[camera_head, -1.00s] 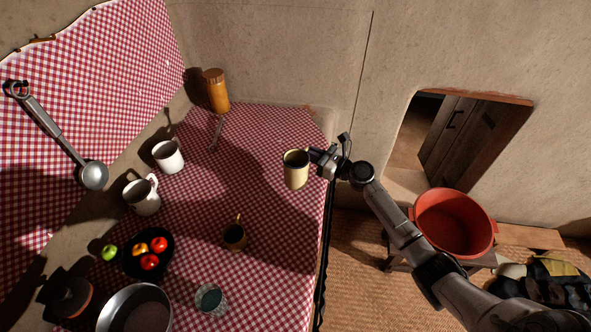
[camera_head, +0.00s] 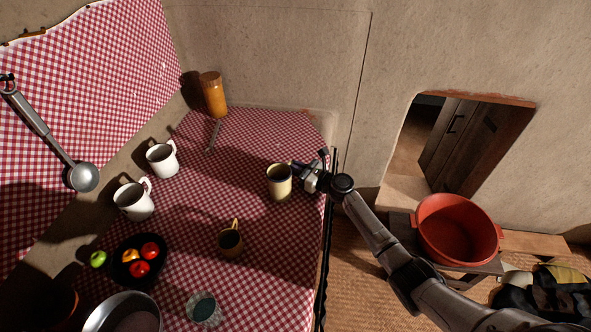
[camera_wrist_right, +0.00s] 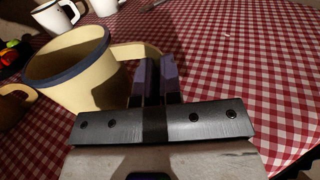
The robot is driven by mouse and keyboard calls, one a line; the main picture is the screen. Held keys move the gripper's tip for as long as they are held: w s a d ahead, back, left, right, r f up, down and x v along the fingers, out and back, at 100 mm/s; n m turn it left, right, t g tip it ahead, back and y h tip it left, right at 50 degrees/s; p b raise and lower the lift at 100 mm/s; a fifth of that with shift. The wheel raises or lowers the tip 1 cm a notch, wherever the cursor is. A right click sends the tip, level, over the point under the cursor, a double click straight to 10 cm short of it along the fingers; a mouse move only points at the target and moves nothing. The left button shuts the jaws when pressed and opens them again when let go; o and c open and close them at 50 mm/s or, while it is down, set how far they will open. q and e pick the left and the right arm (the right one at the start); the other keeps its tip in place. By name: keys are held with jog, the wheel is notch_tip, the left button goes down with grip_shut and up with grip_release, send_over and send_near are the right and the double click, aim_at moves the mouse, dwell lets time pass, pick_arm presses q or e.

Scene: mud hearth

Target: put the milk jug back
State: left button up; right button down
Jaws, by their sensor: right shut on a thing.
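The milk jug appears to be the cream-yellow enamel jug with a dark rim (camera_head: 279,184), over the right part of the checked table (camera_head: 205,225). It also shows in the right wrist view (camera_wrist_right: 75,75), upright and open at the top. My right gripper (camera_head: 298,168) is shut on its handle; the two fingers (camera_wrist_right: 155,82) close over the handle in the wrist view. I cannot tell whether the jug's base touches the cloth. My left gripper is not in view.
Two white mugs (camera_head: 134,201) (camera_head: 161,160) stand at the left. A small yellow-brown cup (camera_head: 230,242), a dark fruit bowl (camera_head: 159,272), a glass (camera_head: 203,308) and a metal pot (camera_head: 122,317) stand nearer. An amber jar (camera_head: 213,95) stands at the back. Cloth around the jug is clear.

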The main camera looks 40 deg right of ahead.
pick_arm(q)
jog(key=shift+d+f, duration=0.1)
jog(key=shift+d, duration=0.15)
pick_arm(e)
jog(key=c, duration=1.3)
grip_release()
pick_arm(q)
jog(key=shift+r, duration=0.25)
pick_arm(e)
jog(key=shift+r, duration=0.2)
pick_arm(q)
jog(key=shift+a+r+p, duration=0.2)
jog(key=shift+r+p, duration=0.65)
jog(key=shift+p, duration=0.15)
pick_arm(e)
jog(key=v, duration=1)
jog(key=shift+s+d+f, duration=0.1)
jog(key=shift+s, duration=0.15)
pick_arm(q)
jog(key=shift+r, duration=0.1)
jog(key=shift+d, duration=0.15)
pick_arm(e)
jog(key=shift+v, duration=0.8)
